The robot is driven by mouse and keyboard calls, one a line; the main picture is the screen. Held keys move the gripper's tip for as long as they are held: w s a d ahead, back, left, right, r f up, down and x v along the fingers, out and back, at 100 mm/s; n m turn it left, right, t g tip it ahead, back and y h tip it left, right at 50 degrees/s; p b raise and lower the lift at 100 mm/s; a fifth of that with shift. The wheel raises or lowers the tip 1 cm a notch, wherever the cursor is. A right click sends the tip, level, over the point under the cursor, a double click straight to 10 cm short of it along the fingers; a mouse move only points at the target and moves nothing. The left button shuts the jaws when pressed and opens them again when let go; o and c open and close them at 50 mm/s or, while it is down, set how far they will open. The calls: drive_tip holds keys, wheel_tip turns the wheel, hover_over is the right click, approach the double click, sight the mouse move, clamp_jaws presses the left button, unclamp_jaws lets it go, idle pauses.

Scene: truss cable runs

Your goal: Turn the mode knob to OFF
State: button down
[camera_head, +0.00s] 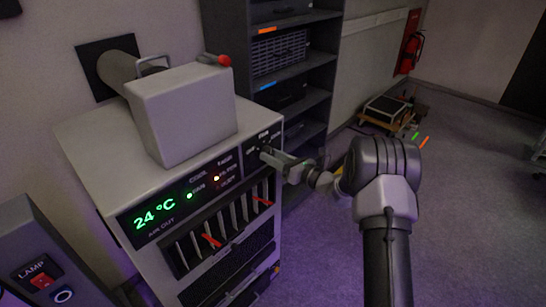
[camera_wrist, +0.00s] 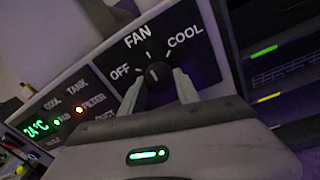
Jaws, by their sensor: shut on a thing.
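The mode knob (camera_wrist: 157,70) is a small dark dial on a black panel (camera_wrist: 192,62) lettered OFF at left, FAN at top and COOL at right. White tick marks surround it. A light mark on the knob seems to point up towards FAN, but it is small. My gripper (camera_wrist: 160,81) is shut on the knob, one pale finger on each side. In the camera_head view my gripper (camera_head: 270,156) reaches from the right to the upper right of the grey unit's front (camera_head: 110,190) and hides most of the knob.
The unit's display (camera_head: 158,212) reads 24 °C, beside small green and orange lights. Vent slats with red tabs (camera_head: 210,240) lie below. A LAMP box (camera_head: 45,265) stands at lower left. A dark equipment rack (camera_head: 322,75) stands behind. Open floor (camera_head: 470,200) lies right.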

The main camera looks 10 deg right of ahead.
drive_tip(key=n+b, duration=0.9)
drive_tip(key=b, duration=0.1)
drive_tip(key=shift+n+h, duration=0.3)
drive_tip(key=shift+d+r, duration=0.1)
idle(0.3)
drive_tip(key=c, duration=0.9)
unclamp_jaws()
